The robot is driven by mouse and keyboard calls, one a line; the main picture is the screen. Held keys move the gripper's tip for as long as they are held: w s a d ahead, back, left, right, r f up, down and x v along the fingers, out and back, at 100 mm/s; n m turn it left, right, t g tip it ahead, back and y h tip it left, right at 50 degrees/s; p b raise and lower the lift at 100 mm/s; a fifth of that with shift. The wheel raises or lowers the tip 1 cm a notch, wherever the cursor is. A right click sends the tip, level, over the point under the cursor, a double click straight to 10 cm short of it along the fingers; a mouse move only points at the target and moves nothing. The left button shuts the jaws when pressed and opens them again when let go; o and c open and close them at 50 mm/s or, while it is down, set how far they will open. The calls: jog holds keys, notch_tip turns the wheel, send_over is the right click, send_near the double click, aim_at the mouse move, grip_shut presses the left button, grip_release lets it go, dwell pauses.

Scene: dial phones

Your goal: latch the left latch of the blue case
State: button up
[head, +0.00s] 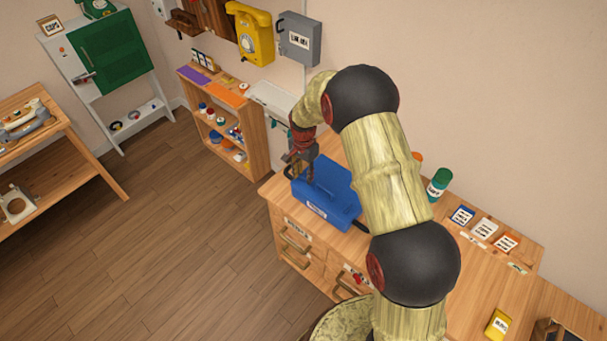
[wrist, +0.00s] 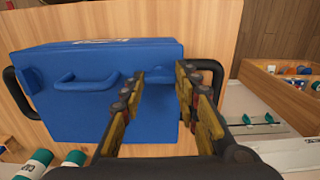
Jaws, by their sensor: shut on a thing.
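The blue case (head: 322,195) lies closed on the wooden cabinet top, and it also fills the left of the wrist view (wrist: 100,105). A blue grip (wrist: 85,83) and a raised blue latch-like part (wrist: 28,82) show on it. My gripper (head: 304,172) is at the case's left end in the head view. In the wrist view its fingers (wrist: 160,76) straddle a small blue part, the left latch (wrist: 156,75), near the case's right edge in that picture. The fingers partly hide this latch. I cannot tell whether it is fastened.
Black side loops stand at both case ends, one (wrist: 213,74) just right of my fingers. A green-lidded jar (head: 439,184) and several cards (head: 484,228) are on the cabinet top (head: 470,270). A low shelf (head: 258,150) stands beyond the case; floor (head: 190,240) is open at left.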

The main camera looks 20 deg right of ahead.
aim_at(303, 177)
dwell(0.4)
jog(key=o, duration=1.1)
jog(key=shift+o, duration=0.3)
jog(key=shift+r, duration=0.1)
notch_tip(303, 177, up, 12)
